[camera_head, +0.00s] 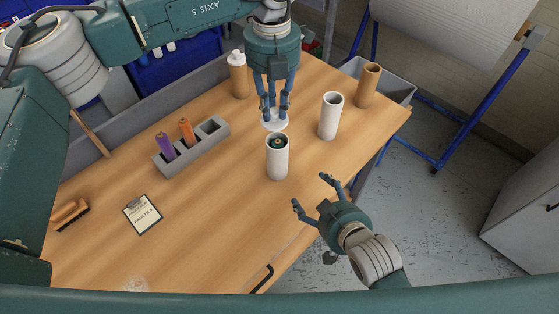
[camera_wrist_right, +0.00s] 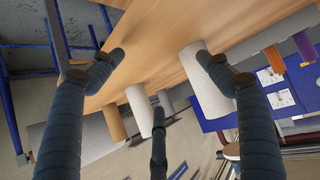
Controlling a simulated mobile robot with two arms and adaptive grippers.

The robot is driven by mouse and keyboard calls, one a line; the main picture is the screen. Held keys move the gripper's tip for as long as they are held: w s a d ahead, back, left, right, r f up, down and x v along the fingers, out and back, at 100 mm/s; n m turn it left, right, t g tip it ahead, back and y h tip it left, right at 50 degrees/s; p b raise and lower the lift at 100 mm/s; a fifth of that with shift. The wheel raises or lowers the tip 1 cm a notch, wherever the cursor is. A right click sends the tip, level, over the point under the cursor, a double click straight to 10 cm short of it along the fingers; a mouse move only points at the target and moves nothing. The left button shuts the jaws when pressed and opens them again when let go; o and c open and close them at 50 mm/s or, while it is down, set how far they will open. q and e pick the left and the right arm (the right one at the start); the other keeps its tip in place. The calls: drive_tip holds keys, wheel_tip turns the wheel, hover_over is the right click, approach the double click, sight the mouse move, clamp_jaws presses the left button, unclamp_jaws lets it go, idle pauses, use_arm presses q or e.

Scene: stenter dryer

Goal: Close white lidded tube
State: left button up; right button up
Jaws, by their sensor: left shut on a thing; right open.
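A white tube (camera_head: 277,160) stands upright on the table with its top open; something dark green and orange shows inside. My left gripper (camera_head: 272,105) points down behind it, shut on a white round lid (camera_head: 275,123), which appears just above and beyond the tube's mouth, apart from it. My right gripper (camera_head: 310,190) is open and empty, low and to the right of the tube, by the table's front edge. In the right wrist view, the white tube (camera_wrist_right: 207,88) appears by one finger of my right gripper (camera_wrist_right: 158,75), not between the fingers.
Another open white tube (camera_head: 330,116) and a brown tube (camera_head: 367,86) stand right. A tan tube with white lid (camera_head: 238,76) stands behind. A grey rack (camera_head: 195,155) holds purple and orange items. A clipboard (camera_head: 143,214) and brush (camera_head: 69,214) lie left. The front-middle table is clear.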

sight(286, 162)
use_arm(q)
drive_tip(key=shift+w+d+r, duration=0.15)
drive_tip(key=shift+w+d, duration=0.05)
drive_tip(key=shift+d, duration=0.1)
drive_tip(key=shift+n, duration=0.3)
use_arm(e)
drive_tip(key=w+a+r+n+t+y, duration=0.1)
drive_tip(key=w+a+r+t+y, duration=0.1)
drive_tip(key=a+r, duration=0.2)
drive_tip(key=shift+w+a+r, duration=0.25)
drive_tip(key=shift+w+a, duration=0.05)
drive_tip(key=shift+w, duration=0.05)
drive_tip(key=shift+w, duration=0.15)
drive_tip(key=x, duration=1.1)
drive_tip(key=shift+w+a, duration=0.25)
drive_tip(key=shift+w, duration=0.1)
drive_tip(key=c, duration=1.5)
use_arm(q)
drive_tip(key=shift+d+f, duration=0.1)
drive_tip(key=shift+f, duration=2.4)
use_arm(e)
drive_tip(key=shift+c, duration=0.2)
